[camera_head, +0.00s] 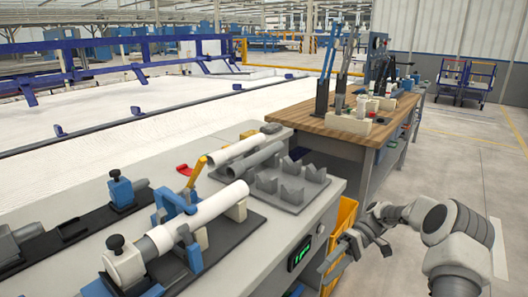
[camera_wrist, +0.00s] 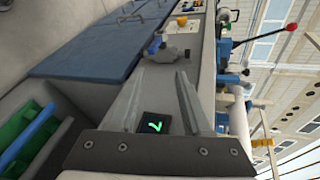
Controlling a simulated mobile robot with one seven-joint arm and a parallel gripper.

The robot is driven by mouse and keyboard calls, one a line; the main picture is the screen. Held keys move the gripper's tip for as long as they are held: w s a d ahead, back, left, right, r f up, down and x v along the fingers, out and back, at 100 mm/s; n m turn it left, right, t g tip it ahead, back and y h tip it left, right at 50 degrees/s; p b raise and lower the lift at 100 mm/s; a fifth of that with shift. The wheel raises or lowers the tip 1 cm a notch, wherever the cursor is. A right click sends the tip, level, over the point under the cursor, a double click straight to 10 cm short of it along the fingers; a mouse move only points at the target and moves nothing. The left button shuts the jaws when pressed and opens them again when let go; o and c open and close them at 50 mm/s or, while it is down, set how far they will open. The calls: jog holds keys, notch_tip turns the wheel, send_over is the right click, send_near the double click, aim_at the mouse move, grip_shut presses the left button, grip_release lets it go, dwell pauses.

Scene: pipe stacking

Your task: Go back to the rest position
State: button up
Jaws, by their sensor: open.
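My gripper (camera_head: 334,262) is at the lower right in the head view, beside the front side of the grey workbench (camera_head: 338,186) and apart from it. In the wrist view its two fingers (camera_wrist: 159,74) stand apart with nothing held between them. On the bench, a white pipe (camera_head: 208,208) lies in a fixture with blue clamps (camera_head: 172,203). Behind it, another white pipe (camera_head: 236,150) and a grey pipe (camera_head: 257,160) lie side by side on a dark base. A grey V-block rack (camera_head: 290,186) to their right is empty.
A small display with green marks (camera_head: 300,254) is on the bench front; it also shows in the wrist view (camera_wrist: 153,123). A yellow bin (camera_head: 344,221) is below the bench, near my gripper. A wooden-topped table (camera_head: 325,119) stands behind. The floor (camera_head: 455,150) at right is largely clear.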

jog(key=s+a+r+m+t+h, duration=0.1)
jog(key=s+a+r+t+h, duration=0.2)
jog(key=r, duration=0.4)
jog(key=s+a+r+m+t+h, duration=0.1)
jog(key=s+r+t+h, duration=0.1)
jog(key=s+r+h, duration=0.4)
jog(key=s+d+r+m+t+h, duration=0.1)
jog(key=s+r+m+t, duration=0.1)
jog(key=s+r+t, duration=0.4)
jog(key=s+r+m+t+h, duration=0.1)
jog(key=s+r+t, duration=0.15)
jog(key=s, duration=0.55)
notch_tip(320, 180, up, 22)
jog(key=p, duration=2.3)
jog(key=shift+w+t, duration=0.3)
jog(key=shift+t, duration=0.05)
jog(key=shift+a, duration=0.1)
